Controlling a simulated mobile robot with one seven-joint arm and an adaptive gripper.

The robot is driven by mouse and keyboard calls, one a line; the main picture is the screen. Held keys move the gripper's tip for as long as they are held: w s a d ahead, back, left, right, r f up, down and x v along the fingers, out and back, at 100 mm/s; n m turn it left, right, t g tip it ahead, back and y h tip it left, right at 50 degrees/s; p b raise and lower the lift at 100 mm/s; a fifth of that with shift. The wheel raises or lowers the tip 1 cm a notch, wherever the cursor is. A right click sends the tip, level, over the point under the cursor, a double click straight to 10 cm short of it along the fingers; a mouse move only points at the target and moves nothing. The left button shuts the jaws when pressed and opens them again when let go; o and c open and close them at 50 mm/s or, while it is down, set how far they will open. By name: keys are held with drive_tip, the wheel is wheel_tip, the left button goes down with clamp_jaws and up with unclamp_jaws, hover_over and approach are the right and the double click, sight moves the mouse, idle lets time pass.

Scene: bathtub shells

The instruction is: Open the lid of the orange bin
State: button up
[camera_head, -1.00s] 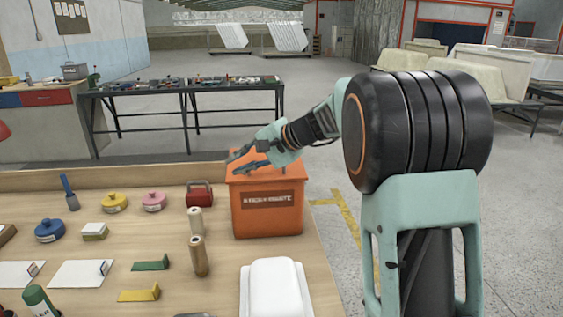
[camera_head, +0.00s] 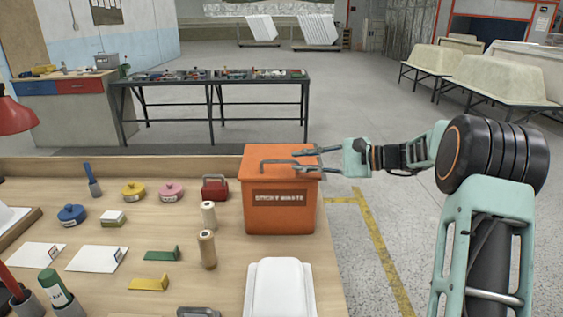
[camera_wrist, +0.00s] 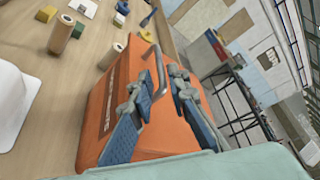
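The orange bin (camera_head: 279,219) stands on the workbench near its right edge, with a label on its front; it fills the middle of the wrist view (camera_wrist: 115,85). Its lid (camera_head: 255,152) is down on top. A grey bent handle (camera_head: 278,161) lies across the lid and also shows in the wrist view (camera_wrist: 153,55). My gripper (camera_head: 302,160) reaches in from the right over the lid. In the wrist view its blue-padded fingers (camera_wrist: 162,80) are apart, with the handle close to their tips. Whether a finger touches the handle cannot be told.
A white box (camera_head: 279,285) stands in front of the bin. A red case (camera_head: 215,188) and wooden spools (camera_head: 207,249) stand to its left. Behind the workbench is a dark table (camera_head: 212,78) with small items. The floor right of the bin is clear.

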sight(287, 161)
drive_tip(key=x, duration=0.6)
drive_tip(key=shift+w+a, duration=0.1)
drive_tip(key=shift+a, duration=0.05)
clamp_jaws()
